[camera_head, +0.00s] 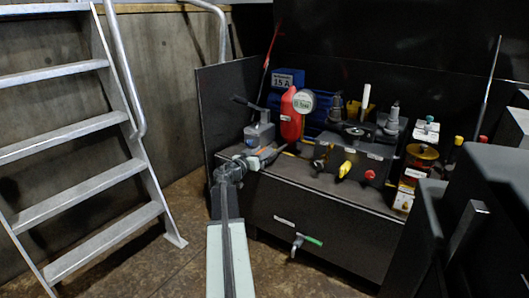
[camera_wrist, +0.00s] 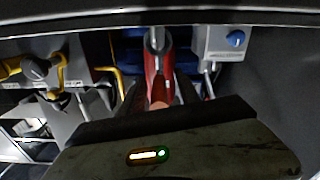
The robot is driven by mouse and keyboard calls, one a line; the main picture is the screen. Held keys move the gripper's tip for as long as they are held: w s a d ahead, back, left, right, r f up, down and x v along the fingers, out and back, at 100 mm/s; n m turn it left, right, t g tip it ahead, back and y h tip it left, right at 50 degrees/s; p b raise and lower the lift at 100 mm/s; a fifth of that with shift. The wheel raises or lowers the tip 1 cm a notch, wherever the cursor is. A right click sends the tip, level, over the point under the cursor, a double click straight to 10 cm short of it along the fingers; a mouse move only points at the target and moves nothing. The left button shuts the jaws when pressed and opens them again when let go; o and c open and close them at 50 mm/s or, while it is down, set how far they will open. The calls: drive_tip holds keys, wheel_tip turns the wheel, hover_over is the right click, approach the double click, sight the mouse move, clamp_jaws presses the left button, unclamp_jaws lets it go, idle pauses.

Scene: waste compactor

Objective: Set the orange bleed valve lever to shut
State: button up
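A small orange piece (camera_head: 264,151), which may be the bleed valve lever, shows right at the end of my arm, beside the grey-blue pump body. It is too small for me to read its angle. My gripper (camera_head: 268,154) reaches in at this spot, above the front left of the dark cabinet top. In the wrist view a red-orange upright part (camera_wrist: 160,72) with a grey round top stands straight ahead of my gripper (camera_wrist: 160,101). Dark shapes flank its lower end. I cannot tell whether my fingers touch it or how far apart they are.
Metal stairs (camera_head: 85,130) stand left. Dark machinery (camera_head: 480,200) fills the right.

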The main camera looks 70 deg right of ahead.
drive_tip(key=shift+s+d, duration=0.1)
drive_tip(key=shift+d, duration=0.3)
drive_tip(key=shift+a, duration=0.1)
clamp_jaws()
idle(1.0)
